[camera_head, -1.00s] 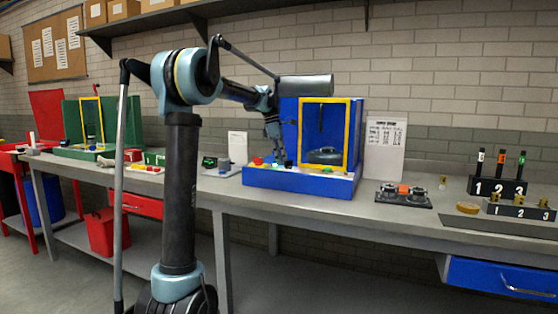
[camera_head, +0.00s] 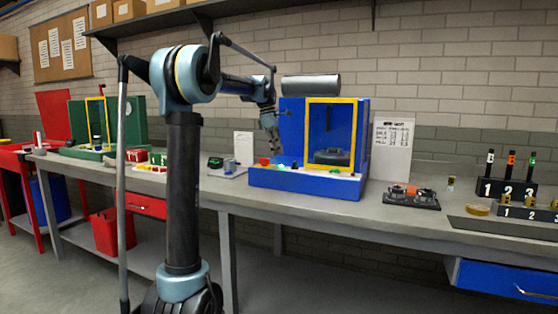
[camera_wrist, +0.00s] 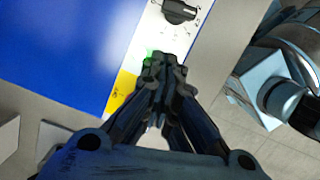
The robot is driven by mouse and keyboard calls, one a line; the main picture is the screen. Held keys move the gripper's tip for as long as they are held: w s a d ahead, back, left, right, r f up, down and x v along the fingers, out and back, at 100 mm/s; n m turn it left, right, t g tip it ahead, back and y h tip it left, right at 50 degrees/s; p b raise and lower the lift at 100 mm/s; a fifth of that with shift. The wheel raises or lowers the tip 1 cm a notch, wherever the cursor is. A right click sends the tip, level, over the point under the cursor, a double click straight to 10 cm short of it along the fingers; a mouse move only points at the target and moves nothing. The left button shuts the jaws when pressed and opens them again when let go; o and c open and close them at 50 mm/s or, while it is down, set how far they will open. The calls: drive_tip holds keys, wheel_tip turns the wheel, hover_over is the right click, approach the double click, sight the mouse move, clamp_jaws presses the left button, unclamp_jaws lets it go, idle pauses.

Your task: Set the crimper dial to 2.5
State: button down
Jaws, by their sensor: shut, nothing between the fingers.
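The blue machine (camera_head: 291,120) with a yellow-framed opening stands on the bench, its white control strip (camera_head: 303,172) along the front. In the wrist view a black dial (camera_wrist: 180,10) sits on the white strip (camera_wrist: 150,45) at the top edge, partly cut off. In the head view my gripper (camera_head: 276,154) hangs at the machine's left front, above the strip. I cannot tell whether it touches the strip.
A white printed chart (camera_head: 391,147) stands right of the machine, its text unreadable. A black fixture (camera_head: 411,197) lies on the bench before it. Numbered black holders (camera_head: 507,190) stand at the far right. A small grey device (camera_head: 229,167) sits to the left.

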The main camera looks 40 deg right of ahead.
drive_tip(key=v, duration=0.5)
drive_tip(key=shift+w+a+r, duration=0.1)
drive_tip(key=shift+w+a, duration=0.1)
drive_tip(key=shift+w, duration=0.15)
drive_tip(key=c, duration=2.3)
unclamp_jaws()
drive_tip(key=shift+r, duration=0.3)
drive_tip(key=o, duration=0.5)
drive_tip(key=shift+r, duration=0.15)
drive_tip(key=shift+o, duration=0.8)
drive_tip(key=shift+s+d+r+m, duration=0.1)
drive_tip(key=shift+d+r+m, duration=0.1)
drive_tip(key=shift+m, duration=0.1)
wheel_tip(320, 180, up, 7)
drive_tip(key=m+t+y, duration=0.2)
drive_tip(key=m, duration=1.6)
hover_over(295, 161)
drive_tip(key=f, duration=1.7)
drive_tip(key=shift+w+d, duration=0.15)
drive_tip(key=shift+w, duration=0.1)
clamp_jaws()
